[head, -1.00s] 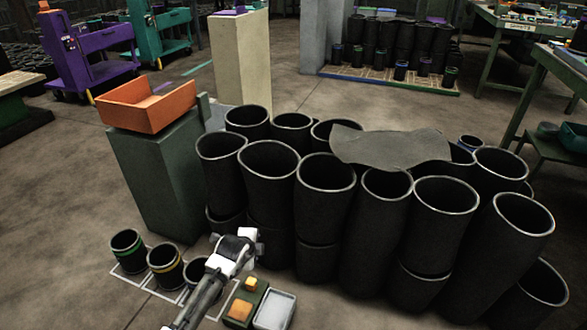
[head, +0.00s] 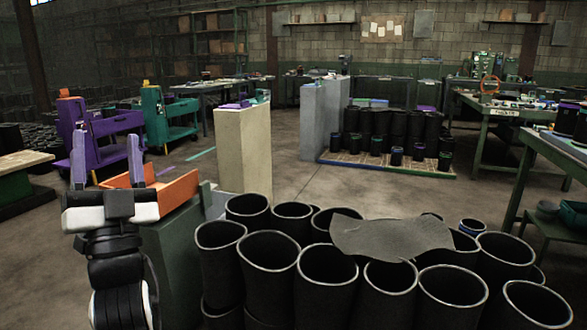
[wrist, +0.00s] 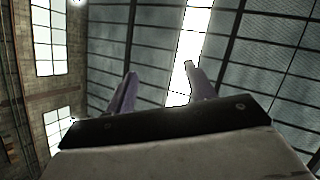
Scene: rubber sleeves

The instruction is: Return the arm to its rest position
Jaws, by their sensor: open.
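My gripper (head: 107,160) is raised at the left of the head view, its two purple fingers pointing up and standing apart with nothing between them. In the wrist view the fingers (wrist: 158,90) also stand apart and empty against the roof and its bright skylight. My arm below the gripper rises from the bottom left of the head view. It covers part of the orange open box (head: 178,190), which sits on a green block (head: 175,250).
Several black rubber sleeves (head: 326,285) stand close together at the front, right of my arm. A grey sheet (head: 390,237) lies across some of them. A beige pillar (head: 243,150) stands behind. Workbenches (head: 540,140) line the right. Open floor (head: 300,180) lies beyond the sleeves.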

